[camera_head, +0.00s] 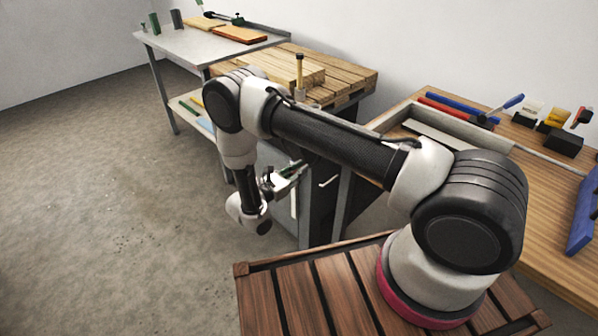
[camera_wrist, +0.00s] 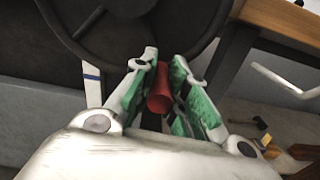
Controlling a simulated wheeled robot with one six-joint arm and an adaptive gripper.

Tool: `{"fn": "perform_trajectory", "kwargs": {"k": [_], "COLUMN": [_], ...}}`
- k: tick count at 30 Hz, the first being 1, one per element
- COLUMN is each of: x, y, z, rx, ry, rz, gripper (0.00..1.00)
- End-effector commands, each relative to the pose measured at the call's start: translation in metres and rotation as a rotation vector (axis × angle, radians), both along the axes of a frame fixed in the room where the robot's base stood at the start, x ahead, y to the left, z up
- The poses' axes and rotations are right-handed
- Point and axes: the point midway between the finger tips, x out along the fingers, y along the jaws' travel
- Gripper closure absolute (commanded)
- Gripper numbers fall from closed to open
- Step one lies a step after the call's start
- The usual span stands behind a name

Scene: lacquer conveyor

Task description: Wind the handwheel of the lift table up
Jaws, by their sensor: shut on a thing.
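The dark handwheel (camera_wrist: 178,38) fills the upper left of the wrist view, with its rim and a spoke showing. Its red handle (camera_wrist: 160,97) stands out toward the camera. My gripper (camera_wrist: 164,78) has its green-padded fingers on both sides of the red handle and is shut on it. In the head view my gripper (camera_head: 290,173) is low in front of the grey side of a bench, left of a pale bar handle. The wheel cannot be made out there. The table's height cannot be judged from these views.
A slatted wooden top (camera_head: 345,80) with a board and a yellow-topped tool stands behind my arm. A grey table (camera_head: 180,45) is at the far left. A wooden workbench (camera_head: 540,195) with tools is at right. The concrete floor (camera_head: 110,200) at left is clear.

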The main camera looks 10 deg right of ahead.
Motion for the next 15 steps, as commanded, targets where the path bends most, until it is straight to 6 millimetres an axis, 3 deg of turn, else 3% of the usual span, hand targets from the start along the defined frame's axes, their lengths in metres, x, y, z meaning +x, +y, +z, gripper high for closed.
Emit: {"fn": "perform_trajectory", "kwargs": {"k": [15], "x": [0.022], "y": [0.013], "z": [-0.011], "rx": [0.149], "ry": [-0.251], "rz": [0.002], "gripper": [1.00]}}
